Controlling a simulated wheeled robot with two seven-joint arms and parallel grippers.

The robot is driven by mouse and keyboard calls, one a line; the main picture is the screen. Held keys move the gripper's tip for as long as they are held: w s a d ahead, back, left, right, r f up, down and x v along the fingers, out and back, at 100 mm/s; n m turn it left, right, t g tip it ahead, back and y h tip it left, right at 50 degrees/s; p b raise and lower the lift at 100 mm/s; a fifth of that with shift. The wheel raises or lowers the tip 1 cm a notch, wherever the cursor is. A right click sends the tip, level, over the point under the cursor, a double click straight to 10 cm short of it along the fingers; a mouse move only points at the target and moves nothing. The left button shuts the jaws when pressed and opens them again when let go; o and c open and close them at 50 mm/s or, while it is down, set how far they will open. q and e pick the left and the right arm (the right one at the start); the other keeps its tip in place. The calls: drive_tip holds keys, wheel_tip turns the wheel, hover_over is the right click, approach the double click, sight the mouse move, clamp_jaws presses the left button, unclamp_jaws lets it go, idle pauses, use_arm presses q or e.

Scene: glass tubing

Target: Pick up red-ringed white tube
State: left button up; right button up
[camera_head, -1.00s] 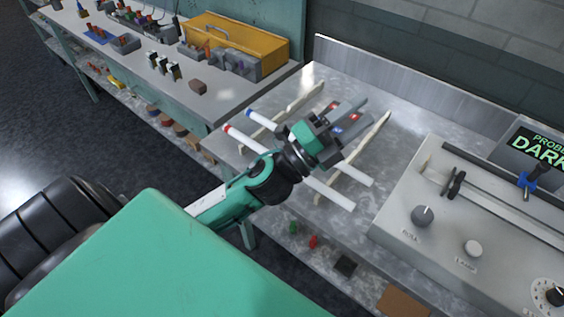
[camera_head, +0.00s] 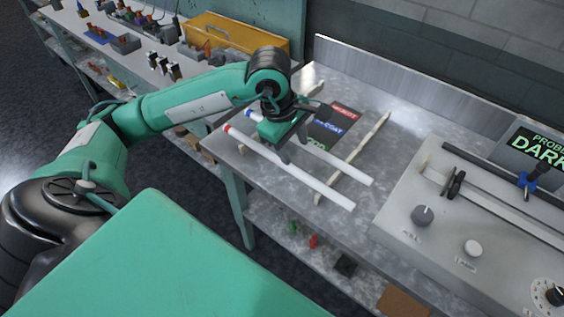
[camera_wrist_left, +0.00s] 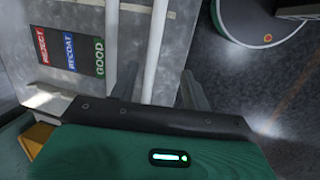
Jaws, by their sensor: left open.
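The red-ringed white tube (camera_head: 318,186) lies across two pale wooden rails on the metal bench, nearest the front edge, its red ring at the left end. A blue-ringed white tube (camera_head: 345,171) lies parallel behind it. My left gripper (camera_head: 290,151) points down over the tubes, open and empty. In the left wrist view, the left gripper (camera_wrist_left: 158,92) has a white tube (camera_wrist_left: 155,50) running between its two fingers; by its place near the bench edge it is the red-ringed one. The other tube (camera_wrist_left: 111,40) lies outside the fingers. No ring shows in that view. My right gripper is not in view.
A sorting card (camera_head: 334,126) marked REJECT, RECOAT and GOOD lies behind the tubes. The right wooden rail (camera_head: 358,155) is partly clear. A control box (camera_head: 440,215) with knobs stands at the right. A yellow toolbox (camera_head: 225,38) stands on the far bench.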

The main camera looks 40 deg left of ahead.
use_arm(q)
drive_tip(key=a+y, duration=0.2)
drive_tip(key=a, duration=0.1)
drive_tip(key=p, duration=0.2)
hover_over(291, 167)
drive_tip(key=s, duration=0.2)
wheel_tip(291, 167, down, 7)
drive_tip(key=f, duration=0.1)
drive_tip(key=w+f+p, duration=0.1)
drive_tip(key=f, duration=0.1)
drive_tip(key=f+p, duration=0.1)
drive_tip(key=f, duration=0.1)
drive_tip(key=shift+w+d, duration=0.1)
drive_tip(key=shift+w, duration=0.3)
drive_tip(key=shift+f, duration=0.35)
clamp_jaws()
drive_tip(key=shift+r, duration=0.1)
